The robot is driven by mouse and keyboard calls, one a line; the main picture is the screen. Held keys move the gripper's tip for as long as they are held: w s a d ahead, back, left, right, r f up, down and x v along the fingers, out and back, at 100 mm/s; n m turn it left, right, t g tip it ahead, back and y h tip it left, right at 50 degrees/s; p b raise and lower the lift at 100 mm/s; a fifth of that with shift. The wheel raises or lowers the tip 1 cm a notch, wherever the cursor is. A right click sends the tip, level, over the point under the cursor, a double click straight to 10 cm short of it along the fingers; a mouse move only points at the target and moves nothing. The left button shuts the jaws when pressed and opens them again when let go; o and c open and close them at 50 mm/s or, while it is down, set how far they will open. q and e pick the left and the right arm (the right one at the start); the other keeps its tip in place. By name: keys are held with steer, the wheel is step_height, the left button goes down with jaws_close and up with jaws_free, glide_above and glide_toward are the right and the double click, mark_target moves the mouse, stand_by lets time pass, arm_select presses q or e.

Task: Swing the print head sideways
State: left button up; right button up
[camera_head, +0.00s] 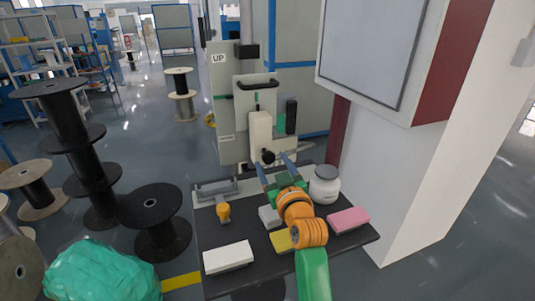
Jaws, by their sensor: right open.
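The print head (260,128) appears to be the cream upright block at the far side of the dark table, in front of a grey panel marked "UP". A round black knob (268,156) sticks out low on its front. My right gripper (272,162) comes from the front on a green and orange arm. Its two blue-grey fingers are spread apart, one on each side of the knob in the picture. I cannot tell whether they touch it. My left gripper is not in view.
The dark table (214,237) holds a white block (228,257), a pink block (348,220), a white jar (324,185) and a grey tray (216,189). A large white cabinet (400,60) stands at right. Black spools (155,212) and a green bag (103,272) stand at left.

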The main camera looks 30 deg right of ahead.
mark_target(269, 158)
steer(key=x, duration=0.4)
steer(key=shift+w+f, duration=0.1)
steer(key=shift+f, duration=0.1)
steer(key=shift+r, duration=0.1)
steer(key=shift+c, duration=0.2)
jaws_close()
stand_by(1.0)
